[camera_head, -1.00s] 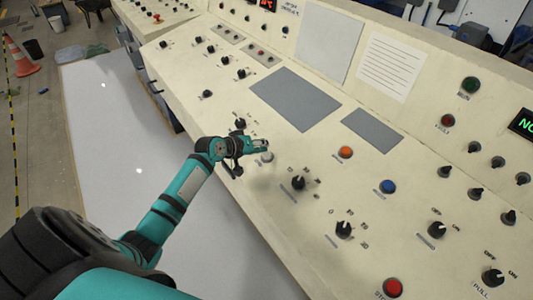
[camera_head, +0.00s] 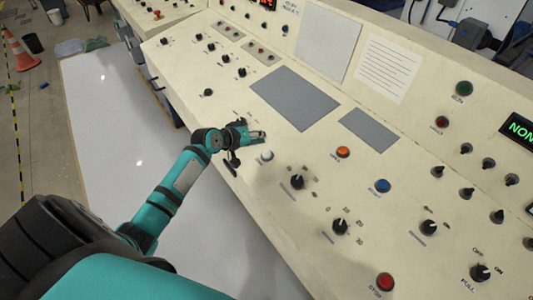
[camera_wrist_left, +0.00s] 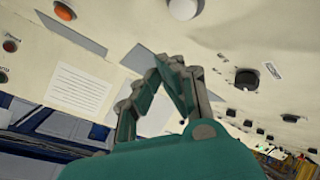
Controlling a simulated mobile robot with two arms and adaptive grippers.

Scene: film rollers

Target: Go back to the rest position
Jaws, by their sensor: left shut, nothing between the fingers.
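My left arm reaches in from the left in the head view. Its gripper (camera_head: 258,136) is over the near edge of the cream control panel (camera_head: 225,85), close to a white button (camera_head: 266,155). In the left wrist view the two fingers (camera_wrist_left: 165,62) meet at their tips with nothing between them. The white button also shows at the top of the left wrist view (camera_wrist_left: 184,8), apart from the fingers. My right gripper is in neither view.
The panel carries an orange button (camera_head: 343,152), a blue button (camera_head: 382,186), a red button (camera_head: 385,282) and several black knobs. A grey plate (camera_head: 294,98) lies flat behind the gripper. An orange cone (camera_head: 19,55) stands on the floor at far left.

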